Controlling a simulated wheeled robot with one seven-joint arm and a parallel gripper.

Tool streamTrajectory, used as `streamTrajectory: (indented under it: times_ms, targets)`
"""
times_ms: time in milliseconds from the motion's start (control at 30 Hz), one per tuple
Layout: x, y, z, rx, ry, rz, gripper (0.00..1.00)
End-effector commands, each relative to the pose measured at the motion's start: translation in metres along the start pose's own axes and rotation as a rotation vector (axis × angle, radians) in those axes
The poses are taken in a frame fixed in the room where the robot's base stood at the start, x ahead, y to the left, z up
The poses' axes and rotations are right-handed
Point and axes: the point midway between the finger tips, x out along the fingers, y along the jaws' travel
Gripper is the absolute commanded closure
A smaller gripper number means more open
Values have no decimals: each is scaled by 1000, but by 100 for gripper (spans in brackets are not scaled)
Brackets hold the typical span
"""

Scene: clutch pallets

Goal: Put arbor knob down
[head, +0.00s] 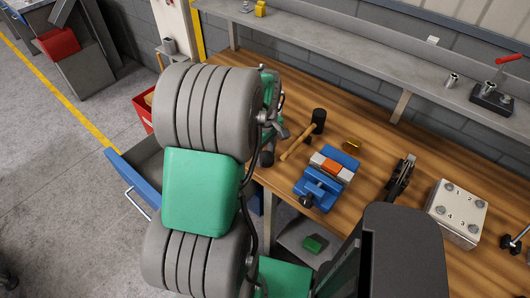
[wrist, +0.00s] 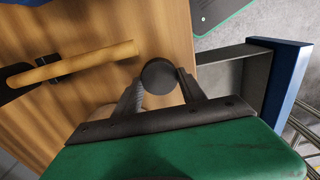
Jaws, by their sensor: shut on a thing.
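The arbor knob, a dark round piece (wrist: 158,77), sits between the two fingers of my gripper (wrist: 160,92) in the wrist view. My gripper is shut on it, near the left end of the wooden bench (head: 385,150). In the head view my gripper (head: 270,143) is partly hidden behind my arm, and a dark rounded end, likely the knob (head: 267,158), shows below it. I cannot tell whether the knob touches the bench top.
A mallet (head: 297,143) lies just right of my gripper; its handle shows in the wrist view (wrist: 75,62). A blue vise (head: 322,183), a brass piece (head: 352,145) and a grey block (head: 457,207) stand farther right. An open blue-fronted drawer (head: 128,182) juts out left.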

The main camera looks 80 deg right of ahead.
Motion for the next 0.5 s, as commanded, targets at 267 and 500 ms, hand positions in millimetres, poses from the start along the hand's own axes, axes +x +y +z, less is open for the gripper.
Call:
streamTrajectory:
  times_ms: [267,500]
  targets:
    - [3,0,0,0,0,0,38]
    - [2,0,0,0,0,0,30]
